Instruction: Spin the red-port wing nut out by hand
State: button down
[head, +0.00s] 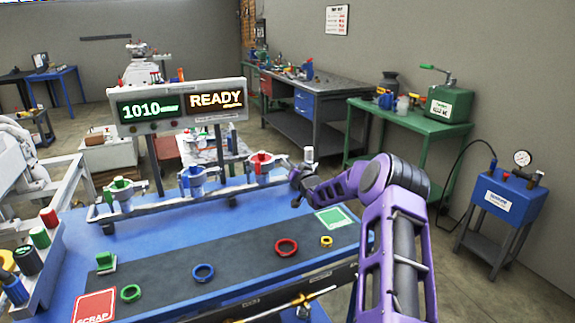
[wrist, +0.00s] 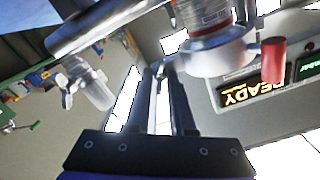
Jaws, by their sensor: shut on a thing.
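The red port (head: 262,172) is a silver clamp ring with a red top, on the rail at the back of the blue table. In the wrist view its silver ring (wrist: 215,58) and a red handle (wrist: 273,62) show upper right. My gripper (head: 290,173) is at the ring's right side. In the wrist view my gripper (wrist: 160,70) has its fingers nearly together at the ring's edge, shut on the small silver wing nut (wrist: 163,72), mostly hidden between the fingertips. How far the nut is threaded cannot be told.
Blue port (head: 192,182) and green port (head: 122,193) stand left along the rail. A white-grey fitting (head: 308,155) stands just beyond my gripper. Red ring (head: 286,247), blue ring (head: 203,272) and green ring (head: 131,293) lie on the dark mat. A display (head: 180,105) reads READY.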

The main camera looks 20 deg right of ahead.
jog(key=shift+n+b, duration=0.3)
jog(key=shift+b, duration=0.1)
jog(key=n, duration=0.8)
jog(key=n+b, duration=0.1)
jog(key=n, duration=0.7)
jog(key=n+b, duration=0.1)
jog(key=n, duration=0.7)
jog(key=shift+r, duration=0.25)
jog(key=c, duration=1)
grip_release()
jog(key=shift+w, duration=0.1)
jog(key=shift+f, duration=0.1)
